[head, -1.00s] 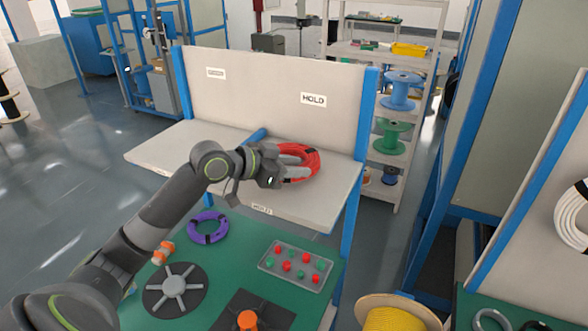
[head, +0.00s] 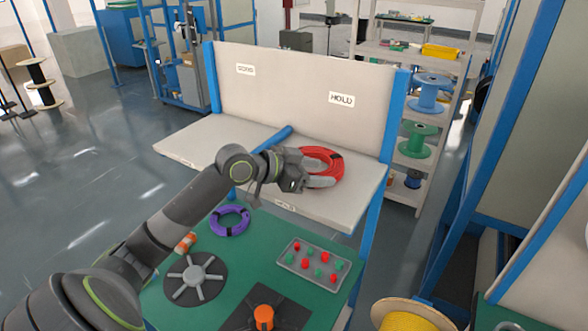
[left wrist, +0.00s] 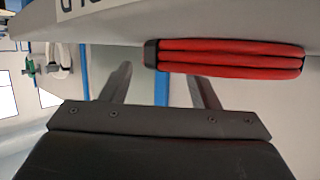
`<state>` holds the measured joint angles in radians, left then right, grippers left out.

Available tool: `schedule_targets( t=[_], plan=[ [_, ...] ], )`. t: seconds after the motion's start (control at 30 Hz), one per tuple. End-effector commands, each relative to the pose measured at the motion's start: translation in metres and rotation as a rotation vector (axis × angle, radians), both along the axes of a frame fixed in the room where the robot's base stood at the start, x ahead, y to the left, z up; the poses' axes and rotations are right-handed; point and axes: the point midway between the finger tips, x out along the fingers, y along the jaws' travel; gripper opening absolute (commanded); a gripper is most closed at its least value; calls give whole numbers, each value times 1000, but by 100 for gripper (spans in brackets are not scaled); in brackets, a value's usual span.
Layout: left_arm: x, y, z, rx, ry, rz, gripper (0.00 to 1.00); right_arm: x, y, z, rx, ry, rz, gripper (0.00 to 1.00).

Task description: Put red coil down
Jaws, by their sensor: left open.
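The red coil (head: 333,161) rests on the light upper shelf (head: 350,205), below the HOLD sign (head: 342,99), toward the shelf's right end. My left gripper (head: 312,170) is open right at the coil's near left side. One finger overlaps the coil's near edge in the head view, and I cannot tell whether it touches. In the left wrist view the coil (left wrist: 232,57) shows as stacked red strands with a black band, beyond the two spread fingers (left wrist: 160,92). My right gripper does not show.
Below the shelf, a green worktop holds a purple coil (head: 230,221), a grey spoked disc (head: 195,278), an orange-topped part (head: 264,316) and a tray (head: 311,264) of red and green pieces. A blue bar (head: 272,139) lies on the shelf left of the coil. The shelf's left part is clear.

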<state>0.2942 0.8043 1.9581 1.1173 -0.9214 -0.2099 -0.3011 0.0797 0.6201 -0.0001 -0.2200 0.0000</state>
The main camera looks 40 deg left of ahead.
Motion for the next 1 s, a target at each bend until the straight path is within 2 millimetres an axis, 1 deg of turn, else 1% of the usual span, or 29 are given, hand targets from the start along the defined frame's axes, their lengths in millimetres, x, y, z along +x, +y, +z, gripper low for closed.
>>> schedule_targets(
  t=[0.2,0.5,0.87,1.0],
  plan=[
    [-19,12,6,9,1,-1,55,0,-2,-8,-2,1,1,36],
    [-44,26,18,7,3,-2,55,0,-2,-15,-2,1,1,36],
    [-67,40,30,9,3,-2,55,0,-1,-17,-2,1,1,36],
    [-76,47,34,9,4,-1,55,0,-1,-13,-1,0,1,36]
  ],
)
